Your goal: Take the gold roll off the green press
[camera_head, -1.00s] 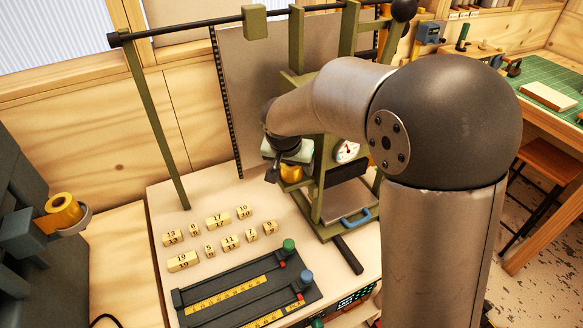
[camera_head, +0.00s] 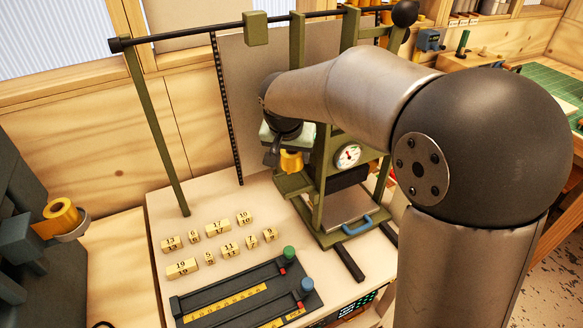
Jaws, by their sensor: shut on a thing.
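The gold roll (camera_head: 291,161) is in my gripper (camera_head: 285,154), in front of the left side of the green press (camera_head: 322,190). My gripper is shut on the roll and points down. The roll shows below the jaws, over a small green ledge of the press. I cannot tell whether it touches the press. My arm hides much of the upper press.
A second gold roll (camera_head: 62,216) sits on a holder on the dark machine at far left. Several numbered yellow blocks (camera_head: 217,227) and a black ruler fixture (camera_head: 245,297) lie on the pale tabletop. A dial gauge (camera_head: 348,155) and a blue handle (camera_head: 357,225) are on the press.

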